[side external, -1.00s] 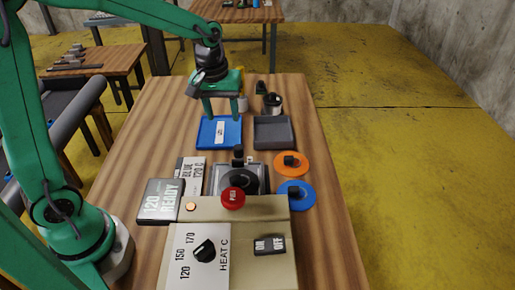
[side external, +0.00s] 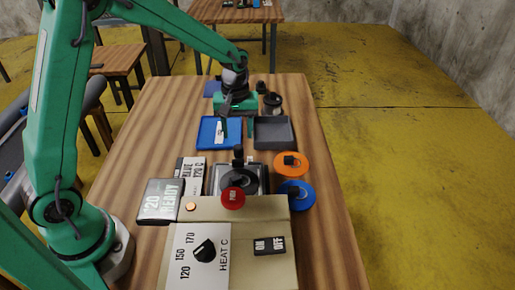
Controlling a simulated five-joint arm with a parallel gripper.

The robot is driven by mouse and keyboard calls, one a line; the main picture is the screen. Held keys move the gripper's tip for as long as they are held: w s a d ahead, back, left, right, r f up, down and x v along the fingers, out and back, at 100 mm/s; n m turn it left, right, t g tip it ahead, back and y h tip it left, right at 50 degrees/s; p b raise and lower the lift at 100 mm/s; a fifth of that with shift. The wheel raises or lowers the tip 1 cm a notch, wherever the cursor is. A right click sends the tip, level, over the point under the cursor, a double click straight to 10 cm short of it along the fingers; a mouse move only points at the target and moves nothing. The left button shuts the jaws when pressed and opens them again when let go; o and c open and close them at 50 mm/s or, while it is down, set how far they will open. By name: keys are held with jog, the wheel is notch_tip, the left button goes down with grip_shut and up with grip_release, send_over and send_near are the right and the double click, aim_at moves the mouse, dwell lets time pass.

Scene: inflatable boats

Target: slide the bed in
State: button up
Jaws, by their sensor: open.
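The bed (side external: 262,188) appears as a grey metal slab behind the beige machine box (side external: 215,208), with a black round part (side external: 238,178) on it and a small black upright knob (side external: 238,155) at its far edge. A red PUSH button (side external: 233,195) partly covers it in this view. My gripper (side external: 238,130) is open and points down.
The blue tray holds a whitish strip (side external: 219,132). A grey tray (side external: 274,133) is beside it. Orange (side external: 290,172) and blue (side external: 304,200) discs lie right of the bed. Signs reading READY (side external: 165,202) and BLUE (side external: 189,170) stand left. A dark cup (side external: 272,103) stands behind.

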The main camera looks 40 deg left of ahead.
aim_at(238, 147)
jog(key=shift+f, duration=3.25)
